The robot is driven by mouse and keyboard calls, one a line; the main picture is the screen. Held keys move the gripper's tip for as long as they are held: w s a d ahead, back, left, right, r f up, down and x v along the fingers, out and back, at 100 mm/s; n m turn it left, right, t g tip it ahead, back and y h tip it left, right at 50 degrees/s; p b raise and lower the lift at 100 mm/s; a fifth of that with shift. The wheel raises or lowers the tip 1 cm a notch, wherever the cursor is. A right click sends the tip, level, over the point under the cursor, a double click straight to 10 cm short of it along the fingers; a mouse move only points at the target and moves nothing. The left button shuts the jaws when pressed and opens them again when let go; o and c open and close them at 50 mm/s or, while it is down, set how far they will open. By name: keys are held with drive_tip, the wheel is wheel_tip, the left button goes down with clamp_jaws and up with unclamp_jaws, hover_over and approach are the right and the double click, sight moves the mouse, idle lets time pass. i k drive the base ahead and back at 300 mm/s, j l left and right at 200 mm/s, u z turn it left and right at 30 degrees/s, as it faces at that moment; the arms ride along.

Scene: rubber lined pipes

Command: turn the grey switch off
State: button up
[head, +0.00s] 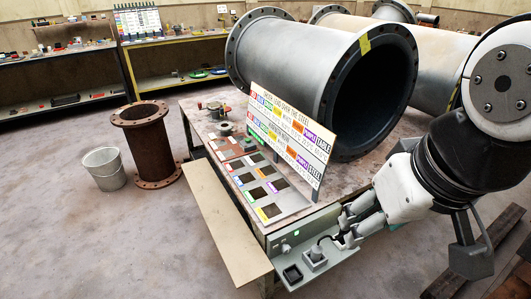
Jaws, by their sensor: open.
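A grey box-like fitting with a small raised piece on top, which looks like the grey switch (314,257), sits on the grey panel (345,262) at the front end of the workbench. Whether it is on or off is too small to tell. My gripper (343,231) is open just above and to the right of it, with its fingers pointing left. I cannot tell whether a finger touches anything. A thin dark curved piece shows by the fingertips, partly hidden by them.
A black square fitting (292,274) is left of the switch. A sign board (290,130) stands on the bench (205,102) behind my gripper, near a large grey pipe (290,60). A rusty flanged pipe (147,145) and a bucket (104,168) stand on the floor at left.

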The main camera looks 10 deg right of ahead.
sight(287, 249)
drive_tip(key=j+z, duration=0.2)
drive_tip(key=j, duration=0.7)
drive_tip(key=k+j+u, duration=0.2)
drive_tip(key=j, duration=0.15)
